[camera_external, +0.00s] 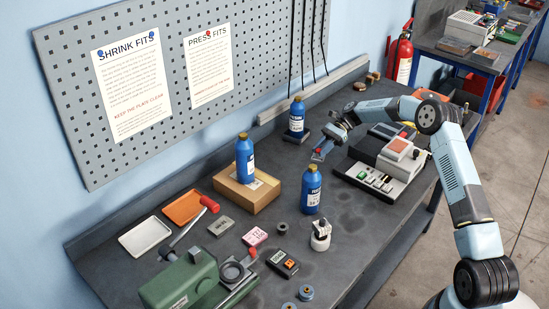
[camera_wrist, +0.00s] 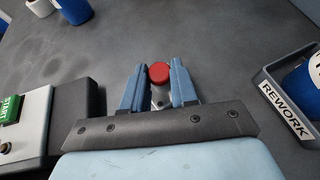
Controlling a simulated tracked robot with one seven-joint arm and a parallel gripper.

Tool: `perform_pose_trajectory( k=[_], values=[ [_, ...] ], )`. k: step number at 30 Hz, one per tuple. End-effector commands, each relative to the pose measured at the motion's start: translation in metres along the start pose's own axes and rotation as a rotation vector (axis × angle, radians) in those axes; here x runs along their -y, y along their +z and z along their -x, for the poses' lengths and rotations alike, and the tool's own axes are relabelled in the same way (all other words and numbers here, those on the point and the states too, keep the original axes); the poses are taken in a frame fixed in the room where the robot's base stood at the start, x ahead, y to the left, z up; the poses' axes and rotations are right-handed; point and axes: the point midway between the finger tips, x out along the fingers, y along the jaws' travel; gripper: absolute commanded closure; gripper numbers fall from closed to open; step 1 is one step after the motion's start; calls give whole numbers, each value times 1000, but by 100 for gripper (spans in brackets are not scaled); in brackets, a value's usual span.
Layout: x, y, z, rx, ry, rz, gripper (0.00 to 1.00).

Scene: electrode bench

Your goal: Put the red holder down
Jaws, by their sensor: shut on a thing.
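The red holder (camera_wrist: 159,72) shows in the wrist view as a round red top on a grey metal body. It sits between the two blue fingertips of my gripper (camera_wrist: 159,88), which is shut on it. Its lower end is partly hidden by the fingers and the wrist. In the external view my gripper (camera_external: 321,151) is over the dark bench (camera_external: 345,215), between a blue bottle and the grey machine. The holder is too small there to make out clearly, and I cannot tell its exact height above the bench.
A REWORK tray (camera_wrist: 286,113) holding a blue bottle (camera_wrist: 304,84) is right in the wrist view. The machine with a green START button (camera_wrist: 11,109) is left. Another blue bottle (camera_external: 311,190) stands in front of my gripper. Bare bench lies between them.

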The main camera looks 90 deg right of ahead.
Motion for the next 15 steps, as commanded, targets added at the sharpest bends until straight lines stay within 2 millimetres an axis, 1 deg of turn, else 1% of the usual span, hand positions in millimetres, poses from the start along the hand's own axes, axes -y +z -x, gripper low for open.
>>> perform_pose_trajectory(
  k=[6, 7, 12, 15],
  values=[
    [0, -1, 0, 0, 0, 0, 100],
    [0, -1, -1, 0, 0, 0, 70],
    [0, -1, 0, 0, 0, 0, 54],
    [0, -1, 0, 0, 0, 0, 47]
  ],
)
